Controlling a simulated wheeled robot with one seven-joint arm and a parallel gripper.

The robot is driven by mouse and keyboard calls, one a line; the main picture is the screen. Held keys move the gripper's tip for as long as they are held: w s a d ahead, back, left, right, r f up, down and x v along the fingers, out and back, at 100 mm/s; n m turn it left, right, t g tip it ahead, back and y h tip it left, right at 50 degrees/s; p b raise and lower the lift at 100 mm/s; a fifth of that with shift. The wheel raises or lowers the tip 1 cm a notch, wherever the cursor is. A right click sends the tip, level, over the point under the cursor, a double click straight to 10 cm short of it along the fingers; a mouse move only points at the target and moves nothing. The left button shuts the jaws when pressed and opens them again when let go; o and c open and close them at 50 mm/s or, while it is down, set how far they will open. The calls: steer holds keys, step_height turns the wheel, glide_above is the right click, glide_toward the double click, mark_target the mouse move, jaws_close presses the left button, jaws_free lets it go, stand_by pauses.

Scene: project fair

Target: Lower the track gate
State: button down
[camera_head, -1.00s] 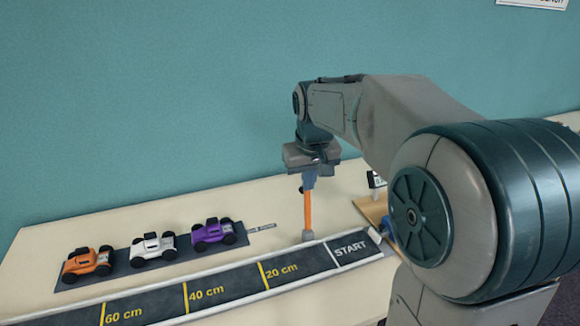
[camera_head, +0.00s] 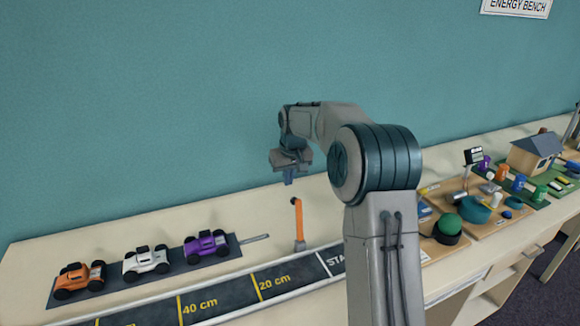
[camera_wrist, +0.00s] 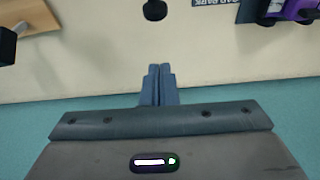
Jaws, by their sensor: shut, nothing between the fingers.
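The track gate (camera_head: 298,218) is an orange bar standing nearly upright on a small pale base at the far edge of the dark track (camera_head: 229,294), near the START end. Its top has a dark tip and leans very slightly left. My gripper (camera_head: 289,182) is above the gate's top, pointing down, with a visible gap between them. In the wrist view my gripper (camera_wrist: 159,70) has its two blue-grey fingers together and empty. A round black knob (camera_wrist: 154,9) shows beyond the fingertips there; I cannot tell whether it belongs to the gate.
Orange, white and purple toy cars (camera_head: 206,243) stand on a dark strip (camera_head: 115,278) left of the gate. A wooden board (camera_head: 468,205) with a green dome and a model house (camera_head: 536,152) are on the right. The tabletop behind the gate is clear.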

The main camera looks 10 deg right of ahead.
mark_target(297, 218)
steer(key=s+f, duration=0.1)
steer(key=s+f+p, duration=0.1)
steer(key=s, duration=0.1)
steer(key=shift+d+f, duration=0.2)
steer(key=shift+f, duration=0.2)
steer(key=shift+s, duration=0.1)
steer(key=shift+d, duration=0.15)
